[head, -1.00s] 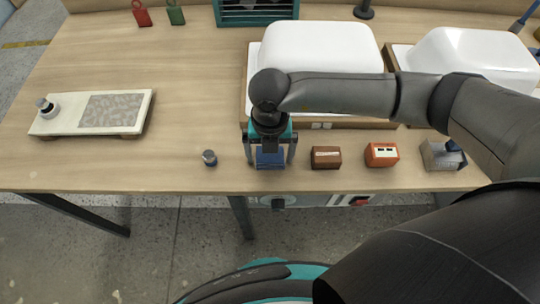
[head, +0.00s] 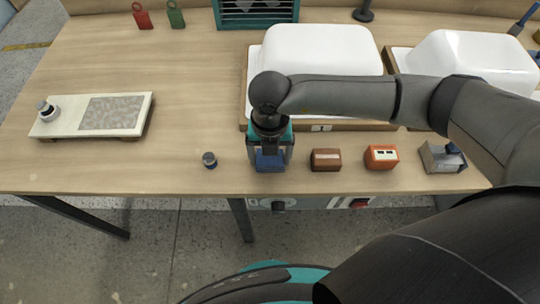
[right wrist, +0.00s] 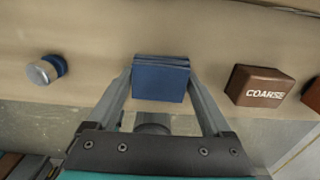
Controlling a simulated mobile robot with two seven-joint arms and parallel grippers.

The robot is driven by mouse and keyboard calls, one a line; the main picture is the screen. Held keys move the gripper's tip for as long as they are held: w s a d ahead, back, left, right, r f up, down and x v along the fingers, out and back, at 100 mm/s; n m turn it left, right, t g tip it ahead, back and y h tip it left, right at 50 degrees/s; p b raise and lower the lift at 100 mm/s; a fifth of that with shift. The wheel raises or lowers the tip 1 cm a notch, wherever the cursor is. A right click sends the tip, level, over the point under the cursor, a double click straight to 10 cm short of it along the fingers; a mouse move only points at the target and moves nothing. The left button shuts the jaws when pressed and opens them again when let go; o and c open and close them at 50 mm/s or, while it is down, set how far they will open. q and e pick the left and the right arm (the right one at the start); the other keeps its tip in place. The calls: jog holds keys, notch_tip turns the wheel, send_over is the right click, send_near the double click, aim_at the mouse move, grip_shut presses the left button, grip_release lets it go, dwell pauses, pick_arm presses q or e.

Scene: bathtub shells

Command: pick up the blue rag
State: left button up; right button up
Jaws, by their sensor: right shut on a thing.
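The blue rag (head: 269,161) is a folded, flat-faced stack near the front edge of the workbench. In the right wrist view the rag (right wrist: 161,80) sits between my two fingers, which touch its left and right sides. My right gripper (head: 270,158) points down over the rag and is shut on it. The rag is at table level; I cannot tell any gap beneath it. My left gripper is not in view.
A brown block marked COARSE (right wrist: 261,86) stands just right of the rag, and an orange block (head: 381,157) is farther right. White tub shells (head: 320,52) stand behind. A pale board (head: 92,114) lies at left.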

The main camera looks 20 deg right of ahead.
notch_tip(320, 180, up, 20)
jog(key=p, duration=0.3)
